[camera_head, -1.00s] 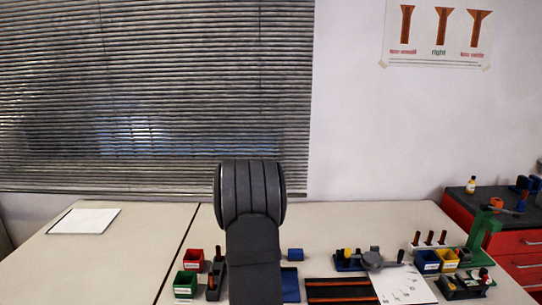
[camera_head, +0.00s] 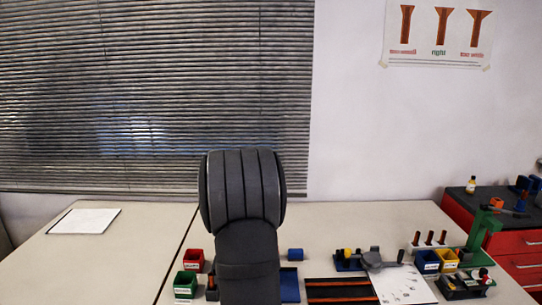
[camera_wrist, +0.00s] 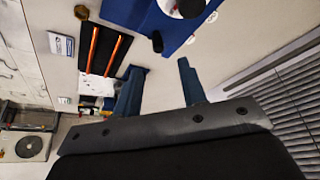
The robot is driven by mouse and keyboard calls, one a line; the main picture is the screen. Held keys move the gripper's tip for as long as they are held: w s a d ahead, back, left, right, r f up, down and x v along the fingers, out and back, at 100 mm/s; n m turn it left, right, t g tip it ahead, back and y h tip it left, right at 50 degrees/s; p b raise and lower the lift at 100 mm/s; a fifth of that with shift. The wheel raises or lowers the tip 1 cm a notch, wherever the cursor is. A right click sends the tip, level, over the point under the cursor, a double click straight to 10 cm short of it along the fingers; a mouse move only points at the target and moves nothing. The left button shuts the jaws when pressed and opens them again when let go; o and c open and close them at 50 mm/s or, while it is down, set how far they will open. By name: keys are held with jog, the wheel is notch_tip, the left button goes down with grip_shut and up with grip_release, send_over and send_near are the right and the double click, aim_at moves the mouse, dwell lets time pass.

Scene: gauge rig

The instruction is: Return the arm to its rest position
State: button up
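My arm (camera_head: 243,200) rises as dark grey rounded links in the middle of the head view, in front of the table. It hides part of the table behind it, and my gripper does not show there. In the wrist view my gripper (camera_wrist: 160,66) shows two blue fingers set well apart. No object shows between the fingers.
Red (camera_head: 193,259) and green (camera_head: 185,284) bins stand left of my arm. Right of it are a black rack with orange strips (camera_head: 338,290), a grey fixture (camera_head: 372,258), a white sheet (camera_head: 402,284), and blue (camera_head: 427,261) and yellow (camera_head: 447,259) bins. The left table is mostly bare.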

jog(key=v, duration=0.8)
jog(key=x, duration=1.7)
jog(key=shift+w+d+f, duration=0.1)
jog(key=shift+d+f, duration=0.1)
jog(key=shift+f, duration=0.15)
jog(key=d, duration=1)
jog(key=v, duration=1.7)
jog(key=shift+w+a+r+m+g+y, duration=0.15)
jog(key=shift+w+m+g+y, duration=0.3)
jog(key=shift+w+m, duration=0.65)
jog(key=shift+w+a+m+g+y, duration=0.15)
jog(key=shift+w+m+g+y, duration=0.4)
jog(key=shift+m, duration=0.95)
jog(key=shift+w+a+r+m+g+y, duration=0.15)
jog(key=shift+w+m+g+y, duration=0.25)
jog(key=shift+w+m, duration=0.7)
jog(key=shift+s, duration=0.2)
